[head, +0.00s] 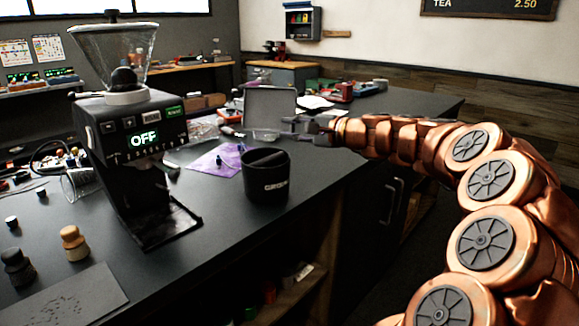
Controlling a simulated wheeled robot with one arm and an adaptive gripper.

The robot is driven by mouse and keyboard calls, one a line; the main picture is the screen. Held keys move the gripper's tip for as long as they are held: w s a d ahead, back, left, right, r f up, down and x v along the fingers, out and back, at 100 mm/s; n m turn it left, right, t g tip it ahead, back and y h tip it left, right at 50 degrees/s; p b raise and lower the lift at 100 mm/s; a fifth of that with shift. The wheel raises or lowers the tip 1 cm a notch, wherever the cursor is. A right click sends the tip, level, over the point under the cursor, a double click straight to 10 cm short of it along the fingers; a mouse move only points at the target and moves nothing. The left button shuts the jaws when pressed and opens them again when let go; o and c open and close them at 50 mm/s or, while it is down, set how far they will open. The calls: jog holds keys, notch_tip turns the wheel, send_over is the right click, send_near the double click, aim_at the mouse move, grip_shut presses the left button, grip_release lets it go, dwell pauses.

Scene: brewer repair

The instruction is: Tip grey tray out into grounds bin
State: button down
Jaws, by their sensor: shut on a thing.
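The grey tray (270,106) stands steeply tilted behind the grounds bin, its broad face toward the camera. My gripper (290,126) is at the tray's lower right edge and is shut on it; the exact contact is small and hard to see. The grounds bin (262,190) is a black round tub with partly readable white lettering and a dark bar across its open top. It stands upright on the counter, nearer the camera than the tray. The tray and my gripper appear above and beyond the bin's rim. The tray's contents cannot be made out.
A black grinder (130,140) with a glass hopper and a lit "OFF" display stands left of the bin. A purple cloth (216,160) with small parts lies between them. Tampers (74,243) stand at the front left. The counter's front edge runs close by the bin.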

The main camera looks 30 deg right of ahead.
jog(key=shift+s+a+f+m, duration=0.15)
jog(key=shift+a+f+m, duration=0.1)
jog(key=shift+f, duration=0.35)
jog(key=shift+s+a+f+m, duration=0.15)
jog(key=shift+a+f, duration=0.1)
jog(key=shift+f, duration=0.35)
jog(key=m+g+p, duration=0.1)
jog(key=p, duration=0.4)
jog(key=shift+w+r, duration=0.1)
jog(key=shift+r, duration=0.05)
jog(key=shift+d+r+m+p, duration=0.1)
jog(key=shift+m+p, duration=0.3)
jog(key=shift+p, duration=0.5)
jog(key=shift+d+r+m+g+p, duration=0.15)
jog(key=shift+m+g+p, duration=0.15)
jog(key=shift+p, duration=0.9)
jog(key=p, duration=0.2)
jog(key=m+y+p, duration=0.1)
jog(key=p, duration=0.1)
jog(key=shift+w+r+g+p, duration=0.15)
jog(key=shift+r+g+p, duration=0.2)
jog(key=shift+g+p, duration=0.05)
jog(key=shift+w+d+r+m+p, duration=0.15)
jog(key=shift+m+p, duration=0.35)
jog(key=shift+p, duration=0.7)
jog(key=shift+p, duration=0.4)
jog(key=shift+r+m+g+p, duration=0.2)
jog(key=shift+m+g+p, duration=0.15)
jog(key=shift+p, duration=0.45)
